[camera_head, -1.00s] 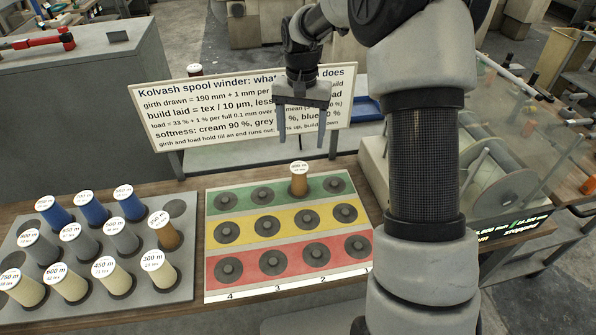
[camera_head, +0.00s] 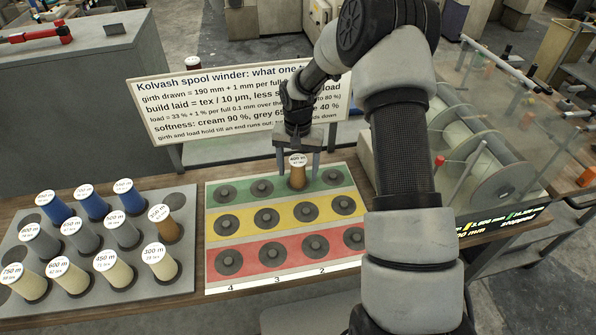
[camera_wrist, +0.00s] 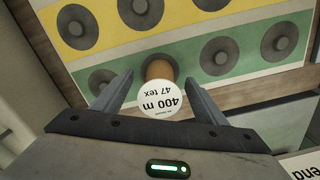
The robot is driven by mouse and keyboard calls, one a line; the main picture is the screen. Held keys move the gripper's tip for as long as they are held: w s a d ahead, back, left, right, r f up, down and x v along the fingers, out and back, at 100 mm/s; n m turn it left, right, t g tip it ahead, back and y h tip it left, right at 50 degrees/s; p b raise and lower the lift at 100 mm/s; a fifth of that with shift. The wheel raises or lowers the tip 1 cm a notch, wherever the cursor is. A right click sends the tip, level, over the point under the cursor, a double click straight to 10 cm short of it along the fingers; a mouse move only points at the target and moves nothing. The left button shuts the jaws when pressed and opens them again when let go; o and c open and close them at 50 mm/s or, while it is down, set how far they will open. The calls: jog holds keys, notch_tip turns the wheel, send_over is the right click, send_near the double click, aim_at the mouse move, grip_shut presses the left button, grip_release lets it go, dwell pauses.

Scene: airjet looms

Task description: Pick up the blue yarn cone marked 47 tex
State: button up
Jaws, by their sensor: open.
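A brown yarn cone (camera_head: 297,180) stands upright on a peg in the green row of the board. In the wrist view its white top (camera_wrist: 162,99) reads 400 m, 47 tex; the cone is brown, not blue. My gripper (camera_head: 298,170) is open, its fingers on either side of this cone's top; the wrist view also shows a finger on each side. I cannot tell whether they touch it. Three blue cones (camera_head: 93,205) stand in the back row of the grey tray at the left; their tex marks are too small to read.
The grey tray (camera_head: 180,262) also holds grey, cream and brown cones. The board (camera_head: 215,288) has green, yellow and red rows of otherwise empty pegs. A sign (camera_head: 160,120) stands behind it. A winder with a clear cover (camera_head: 470,130) is at the right.

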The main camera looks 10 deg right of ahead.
jog(key=shift+f, duration=0.7)
jog(key=c, duration=1.2)
